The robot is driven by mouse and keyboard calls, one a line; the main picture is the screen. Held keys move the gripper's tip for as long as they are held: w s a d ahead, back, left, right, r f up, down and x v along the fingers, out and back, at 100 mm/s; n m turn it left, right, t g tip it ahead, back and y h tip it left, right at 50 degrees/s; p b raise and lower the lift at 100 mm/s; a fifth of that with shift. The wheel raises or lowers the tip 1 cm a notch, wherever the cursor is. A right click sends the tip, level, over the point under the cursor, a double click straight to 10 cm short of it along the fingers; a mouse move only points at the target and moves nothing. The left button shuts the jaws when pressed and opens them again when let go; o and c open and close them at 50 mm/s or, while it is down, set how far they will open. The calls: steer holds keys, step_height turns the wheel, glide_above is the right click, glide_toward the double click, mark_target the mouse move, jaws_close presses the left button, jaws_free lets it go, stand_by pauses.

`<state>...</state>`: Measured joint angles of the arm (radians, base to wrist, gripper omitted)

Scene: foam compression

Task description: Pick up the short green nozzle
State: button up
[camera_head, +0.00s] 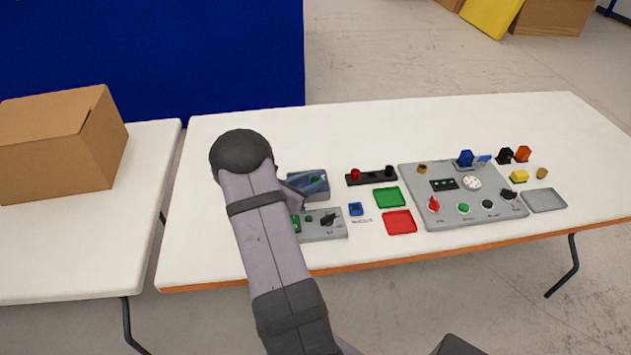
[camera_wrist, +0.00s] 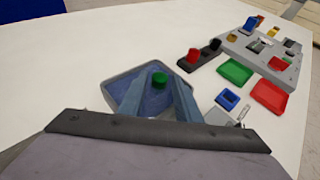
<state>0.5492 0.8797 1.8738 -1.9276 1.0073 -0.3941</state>
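The short green nozzle (camera_wrist: 159,80) shows in the wrist view as a small green cylinder, over a grey-rimmed tray with a blue inside (camera_wrist: 112,90). Only its upper part is clear. In the head view a small green piece (camera_head: 318,180) shows in the same tray (camera_head: 308,172). My gripper (camera_wrist: 160,92) reaches over the tray with its two blue-grey fingers apart, one on each side below the nozzle in the picture. I see no clear contact between fingers and nozzle. In the head view my arm hides part of the tray.
A grey panel with knobs (camera_head: 330,233) lies in front of the tray. A black rack with a red piece (camera_head: 372,177), a blue block (camera_head: 356,209), a green tray (camera_head: 388,197) and a red tray (camera_head: 399,222) lie to the right. A large grey board (camera_head: 450,205) stands farther right. The table's back left is clear.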

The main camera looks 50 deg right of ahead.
steer(key=shift+x, duration=0.75)
jaws_close()
steer(key=shift+r, duration=0.15)
step_height(320, 180, up, 10)
steer(key=shift+b, duration=0.3)
